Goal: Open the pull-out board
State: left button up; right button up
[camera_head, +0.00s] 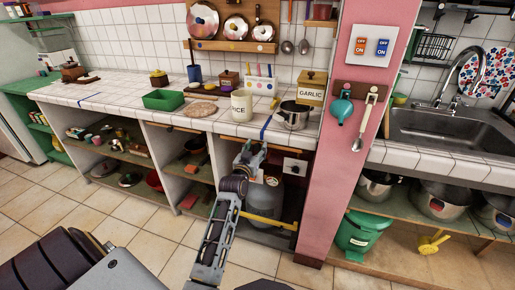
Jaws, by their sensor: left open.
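Thin wooden edges show just under the tiled counter (150,108); one wooden edge (183,128) is over the middle shelf bay, and one lies near my gripper. I cannot tell for sure which is the pull-out board, and no board visibly sticks out far. My left gripper (250,153) is open, close below the counter's front edge, left of a small white panel with a dark knob (294,166). Whether it touches the edge is unclear. My left arm hides part of the bay below. My right gripper is not in view.
A grey gas cylinder (265,192) stands behind my arm, beside a yellow bar (268,222). A pink pillar (334,130) stands to the right. A rice canister (241,105) and steel pot (292,115) are on the counter above. The tiled floor (130,215) at left is clear.

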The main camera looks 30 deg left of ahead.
pick_arm(q)
jog(key=shift+c, duration=0.4)
grip_shut()
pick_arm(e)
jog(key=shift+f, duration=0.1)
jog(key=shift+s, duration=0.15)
